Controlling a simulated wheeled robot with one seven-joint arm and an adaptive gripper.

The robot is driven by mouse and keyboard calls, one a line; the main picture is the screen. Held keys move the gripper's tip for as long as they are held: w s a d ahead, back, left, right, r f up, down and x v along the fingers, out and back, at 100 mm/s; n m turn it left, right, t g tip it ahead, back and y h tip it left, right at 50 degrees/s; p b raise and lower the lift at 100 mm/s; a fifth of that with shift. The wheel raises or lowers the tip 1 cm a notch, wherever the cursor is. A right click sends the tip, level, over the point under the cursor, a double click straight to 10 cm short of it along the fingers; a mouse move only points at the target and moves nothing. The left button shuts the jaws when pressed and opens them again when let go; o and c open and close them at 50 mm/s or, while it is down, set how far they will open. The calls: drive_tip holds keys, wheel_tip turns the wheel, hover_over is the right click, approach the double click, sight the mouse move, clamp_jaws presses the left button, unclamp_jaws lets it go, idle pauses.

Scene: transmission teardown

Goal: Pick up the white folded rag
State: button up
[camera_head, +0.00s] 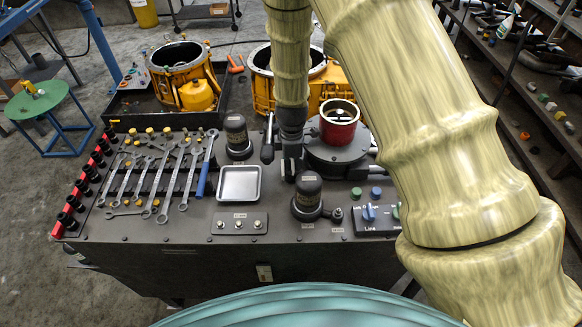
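I cannot make out a white folded rag for certain. The closest pale item is a square silver-white piece (239,182) on the dark workbench (180,225); its raised rim makes it look like a shallow metal tray. My gripper (291,170) is dark and points down over the bench, to the right of this piece and apart from it in the picture. Its fingers are small and dark against the bench, so I cannot tell whether they are open. I see nothing clearly held. My arm hides part of the bench's right side.
Several wrenches (160,180) and a red-railed socket row (85,185) lie on the bench's left. Dark cylindrical fixtures (308,195), a red-rimmed pot (338,120) and a control panel (370,218) stand on its right. Yellow housings (190,85) sit behind. A green stool (38,100) stands left.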

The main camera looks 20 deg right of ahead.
drive_tip(key=shift+r, duration=0.15)
wheel_tip(320, 180, up, 18)
drive_tip(key=b, duration=0.5)
idle(0.3)
